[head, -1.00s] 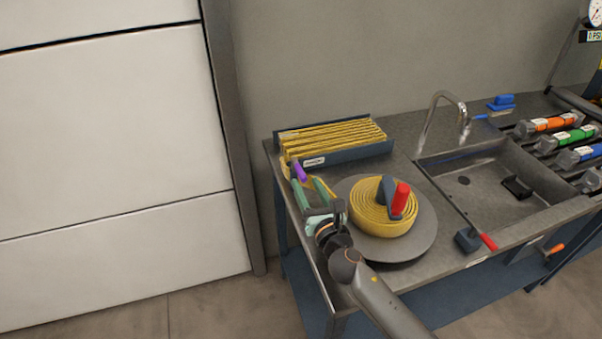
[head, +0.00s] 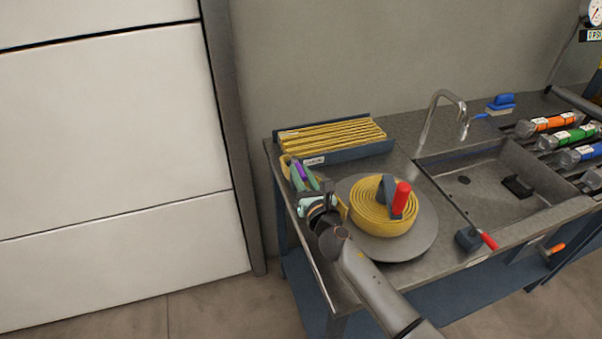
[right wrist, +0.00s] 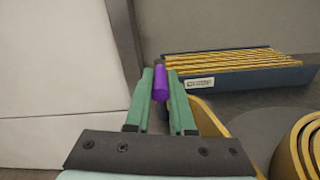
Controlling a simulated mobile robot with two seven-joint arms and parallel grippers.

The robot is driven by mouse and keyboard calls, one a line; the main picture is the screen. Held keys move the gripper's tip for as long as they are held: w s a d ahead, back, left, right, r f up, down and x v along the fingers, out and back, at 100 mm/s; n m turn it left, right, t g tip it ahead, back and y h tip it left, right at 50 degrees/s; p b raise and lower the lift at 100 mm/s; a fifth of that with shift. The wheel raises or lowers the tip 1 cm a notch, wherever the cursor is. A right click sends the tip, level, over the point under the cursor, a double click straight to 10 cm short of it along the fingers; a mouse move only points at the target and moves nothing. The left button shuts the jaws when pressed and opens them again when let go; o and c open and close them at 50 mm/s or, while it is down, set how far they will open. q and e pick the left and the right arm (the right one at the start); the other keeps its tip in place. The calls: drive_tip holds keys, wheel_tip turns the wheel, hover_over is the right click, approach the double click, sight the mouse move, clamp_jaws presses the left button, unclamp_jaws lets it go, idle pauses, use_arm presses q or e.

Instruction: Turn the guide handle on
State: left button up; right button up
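A purple upright handle (head: 300,172), which I take to be the guide handle, stands at the table's left end beside a yellow hose. My right gripper (head: 304,178) has its green fingers on either side of it. In the right wrist view the purple handle (right wrist: 160,85) sits snugly between the fingertips of the right gripper (right wrist: 161,88), with no clear gap at either side. The handle's lower end is hidden in the head view. A yellow coiled hose (head: 367,220) with a red knob (head: 401,197) lies on a grey round plate (head: 428,236). My left gripper is out of view.
A blue tray (head: 350,153) of folded yellow hose is just behind the handle. To the right are a sink (head: 470,195) with a tap (head: 463,108), a red lever (head: 488,241) and several coloured nozzles. A wall and a white panelled door (head: 110,120) stand behind and left.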

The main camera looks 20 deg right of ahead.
clamp_jaws()
idle(0.9)
